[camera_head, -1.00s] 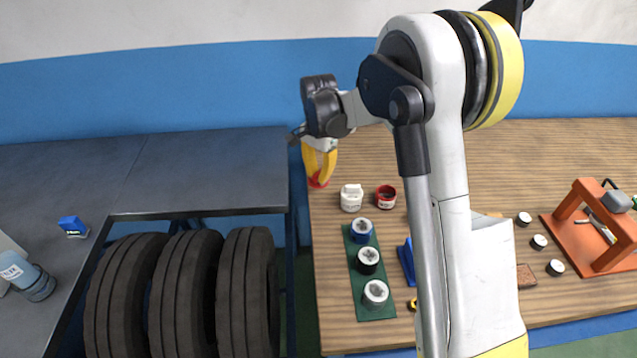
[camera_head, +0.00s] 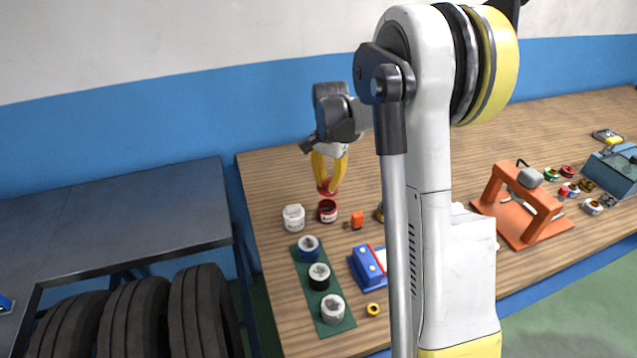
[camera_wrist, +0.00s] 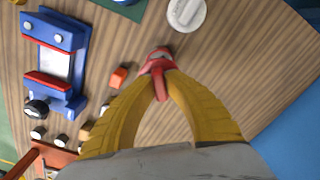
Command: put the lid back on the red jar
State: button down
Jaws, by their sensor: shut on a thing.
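The red jar (camera_head: 327,212) stands open on the wooden table, near its left end. My gripper (camera_head: 327,181) is shut on the red lid (camera_head: 327,189) and holds it just above and behind the jar in the head view. In the wrist view the red lid (camera_wrist: 153,67) is between my yellow fingertips (camera_wrist: 161,74). The red jar (camera_wrist: 159,51) shows just past it there, partly hidden by the lid. I cannot tell the exact height gap between lid and jar.
A white jar (camera_head: 293,218) stands close left of the red jar. A green mat (camera_head: 335,329) with blue, black and white jars lies in front. A blue fixture (camera_head: 368,267) and a small orange block (camera_head: 357,220) are to the right. An orange frame (camera_head: 523,208) stands farther right.

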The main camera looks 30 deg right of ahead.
jog(key=shift+f+b, duration=1.95)
jog(key=shift+f, duration=1.1)
jog(key=shift+f, duration=0.15)
jog(key=c, duration=0.9)
grip_release()
jog(key=shift+r+p, duration=2.2)
jog(key=shift+r, duration=1.35)
jog(key=shift+c, duration=0.2)
